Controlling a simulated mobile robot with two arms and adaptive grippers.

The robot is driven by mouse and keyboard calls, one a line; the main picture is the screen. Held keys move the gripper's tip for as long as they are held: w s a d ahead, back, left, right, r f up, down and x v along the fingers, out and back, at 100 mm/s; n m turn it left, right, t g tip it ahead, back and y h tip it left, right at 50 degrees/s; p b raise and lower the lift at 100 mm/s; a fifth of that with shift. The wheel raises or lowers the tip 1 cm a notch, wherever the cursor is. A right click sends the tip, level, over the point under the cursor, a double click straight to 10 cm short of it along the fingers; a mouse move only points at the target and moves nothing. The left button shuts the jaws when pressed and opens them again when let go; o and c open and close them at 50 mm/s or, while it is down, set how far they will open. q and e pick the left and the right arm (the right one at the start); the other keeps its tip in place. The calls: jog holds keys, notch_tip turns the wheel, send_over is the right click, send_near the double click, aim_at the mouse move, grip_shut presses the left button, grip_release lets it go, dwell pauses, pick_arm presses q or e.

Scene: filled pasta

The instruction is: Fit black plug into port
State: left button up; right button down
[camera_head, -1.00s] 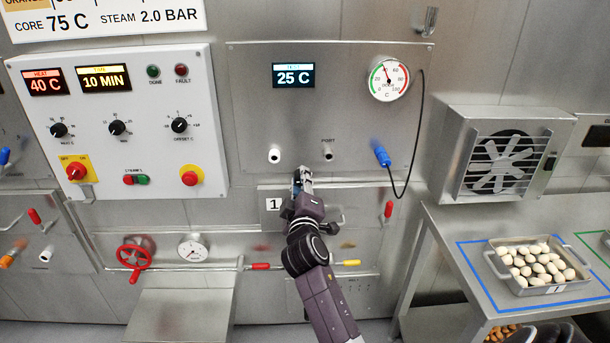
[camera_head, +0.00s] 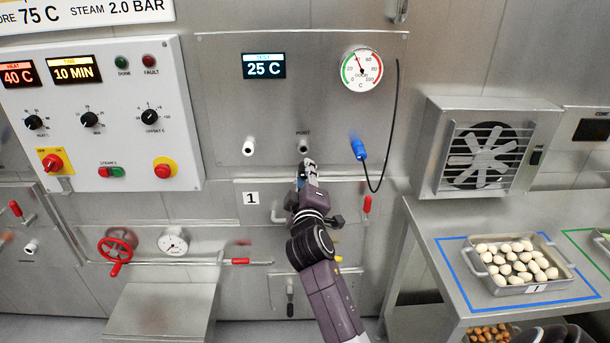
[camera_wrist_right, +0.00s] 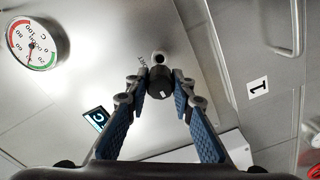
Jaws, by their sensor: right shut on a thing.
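In the right wrist view, the gripper (camera_wrist_right: 160,86) is shut on the black plug (camera_wrist_right: 159,83). The plug's near end faces the wrist camera, and the port's rim shows just past it, slightly offset. Its front end is hidden, so I cannot tell whether it touches the port. My left gripper is not in view.
A similar white socket (camera_head: 249,147) is left of the port. A blue connector (camera_head: 358,149) with a black cable hangs to the right, below the dial gauge (camera_head: 361,69). A handle and a red lever (camera_head: 367,205) are near my right arm.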

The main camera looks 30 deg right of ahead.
jog(key=x, duration=0.2)
jog(key=shift+w+d, duration=0.2)
jog(key=shift+w, duration=0.15)
jog(key=shift+w+d, duration=0.35)
jog(key=shift+w, duration=0.15)
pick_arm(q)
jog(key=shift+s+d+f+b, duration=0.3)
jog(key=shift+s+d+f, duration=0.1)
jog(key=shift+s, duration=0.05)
pick_arm(e)
jog(key=shift+w+d, duration=0.2)
jog(key=shift+w, duration=0.15)
pick_arm(q)
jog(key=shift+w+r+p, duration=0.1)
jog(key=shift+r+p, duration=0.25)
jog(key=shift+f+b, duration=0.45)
jog(key=shift+b, duration=0.05)
pick_arm(e)
jog(key=shift+x, duration=1.75)
jog(key=shift+r, duration=0.15)
dwell(0.5)
jog(key=c, duration=1.6)
grip_release()
jog(key=shift+o, duration=0.5)
